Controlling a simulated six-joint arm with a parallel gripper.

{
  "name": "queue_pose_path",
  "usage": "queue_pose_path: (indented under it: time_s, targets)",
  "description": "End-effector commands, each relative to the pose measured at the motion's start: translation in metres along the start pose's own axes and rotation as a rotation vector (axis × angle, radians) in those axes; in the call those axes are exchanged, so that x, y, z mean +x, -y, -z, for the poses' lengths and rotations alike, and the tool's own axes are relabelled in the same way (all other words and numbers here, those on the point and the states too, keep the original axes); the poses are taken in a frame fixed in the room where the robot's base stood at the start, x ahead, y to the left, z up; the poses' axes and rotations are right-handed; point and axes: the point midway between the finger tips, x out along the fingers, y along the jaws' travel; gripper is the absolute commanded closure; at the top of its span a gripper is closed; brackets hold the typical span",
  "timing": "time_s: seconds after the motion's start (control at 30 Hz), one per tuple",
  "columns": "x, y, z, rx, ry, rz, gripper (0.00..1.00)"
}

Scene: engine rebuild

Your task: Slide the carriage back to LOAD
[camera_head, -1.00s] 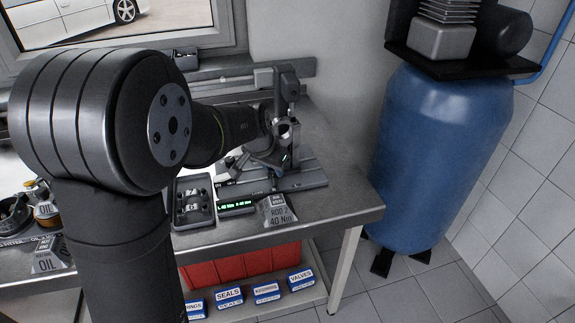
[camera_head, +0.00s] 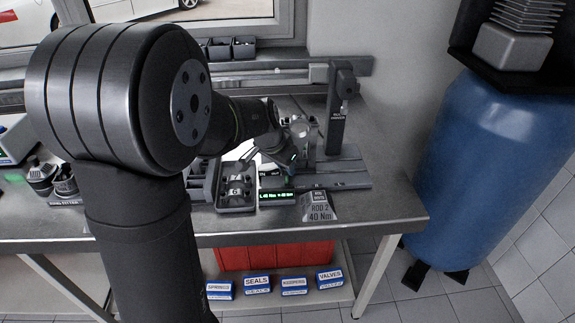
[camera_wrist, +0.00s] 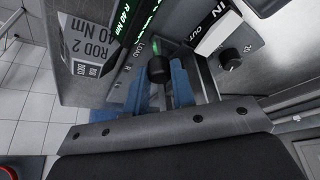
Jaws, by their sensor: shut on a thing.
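My gripper (camera_wrist: 168,80) has blue fingers and is shut on the black knob (camera_wrist: 160,68) of the carriage in the wrist view. The knob sits close to the LOAD lettering on the fixture. In the head view my gripper (camera_head: 288,158) is low over the fixture base (camera_head: 335,183), left of the dark upright post (camera_head: 339,110). My wrist and forearm hide most of the carriage there.
A green-lit readout (camera_head: 276,196) and a ROD 2 40 Nm sign (camera_head: 319,208) stand at the front. A dark parts tray (camera_head: 236,200) is to the left. A blue tank (camera_head: 490,170) stands right of the bench. A small knob (camera_wrist: 229,57) shows in the wrist view.

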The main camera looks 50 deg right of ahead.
Motion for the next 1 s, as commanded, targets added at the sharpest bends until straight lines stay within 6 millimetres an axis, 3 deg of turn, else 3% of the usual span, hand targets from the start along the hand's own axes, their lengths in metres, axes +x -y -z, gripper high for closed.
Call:
queue_pose_path:
  time_s: [0.2, 0.23, 0.3, 0.33, 0.73, 0.87, 1.0]
  targets:
    - [-0.001, 0.004, -0.004, -0.002, 0.006, 0.006, 1.00]
    - [-0.001, 0.004, -0.004, -0.002, 0.006, 0.006, 0.71]
    - [-0.001, 0.004, -0.004, -0.002, 0.006, 0.006, 0.57]
    - [-0.001, 0.004, -0.003, -0.002, 0.005, 0.006, 0.56]
    - [-0.009, 0.003, -0.001, -0.001, 0.001, 0.005, 0.56]
    - [-0.030, 0.003, -0.001, -0.001, -0.001, 0.006, 0.56]
    - [-0.064, 0.003, -0.001, -0.002, -0.002, 0.007, 0.56]
